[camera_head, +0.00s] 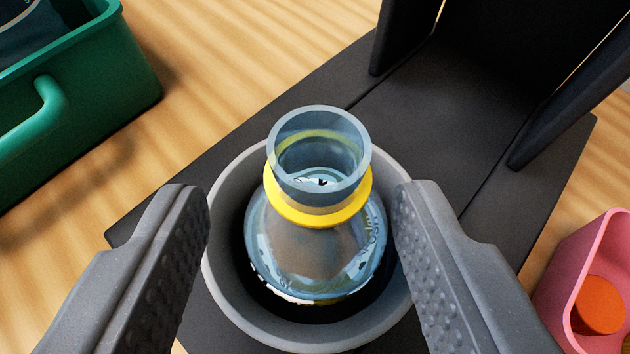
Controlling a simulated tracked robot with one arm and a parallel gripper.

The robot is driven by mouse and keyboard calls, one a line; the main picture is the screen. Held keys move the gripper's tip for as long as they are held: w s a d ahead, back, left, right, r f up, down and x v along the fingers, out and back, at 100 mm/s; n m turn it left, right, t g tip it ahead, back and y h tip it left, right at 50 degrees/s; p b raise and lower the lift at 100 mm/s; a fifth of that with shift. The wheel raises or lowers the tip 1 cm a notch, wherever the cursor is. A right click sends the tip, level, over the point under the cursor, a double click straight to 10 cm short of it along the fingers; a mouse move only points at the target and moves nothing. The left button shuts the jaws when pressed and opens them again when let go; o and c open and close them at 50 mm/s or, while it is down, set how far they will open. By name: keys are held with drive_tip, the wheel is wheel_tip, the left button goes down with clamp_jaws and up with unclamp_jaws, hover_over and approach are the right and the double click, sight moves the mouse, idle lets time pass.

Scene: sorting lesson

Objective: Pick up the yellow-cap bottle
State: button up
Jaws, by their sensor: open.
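A clear bluish bottle (315,250) stands in a round grey cup-like holder (228,290). A yellow ring (318,208) circles its neck, and its top looks like an open, see-through rim. My gripper (302,205) is open, with one finger on each side of the bottle's neck and shoulder. Gaps show between both fingers and the bottle. The bottle's lower part is hidden inside the holder.
The holder stands on a dark flat base (440,130) with black upright panels (405,35) at the back right. A green crate (100,90) is at the upper left. A pink container (560,275) with an orange thing (599,305) is at the lower right. Wooden surface (240,70) shows between them.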

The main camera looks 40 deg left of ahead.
sight(317, 138)
drive_tip(key=shift+w+a, duration=0.25)
drive_tip(key=shift+w, duration=0.1)
drive_tip(key=shift+w+x, duration=0.25)
drive_tip(key=shift+x, duration=1.95)
drive_tip(key=shift+d+r, duration=0.1)
drive_tip(key=shift+r, duration=0.05)
clamp_jaws()
drive_tip(key=shift+r, duration=0.15)
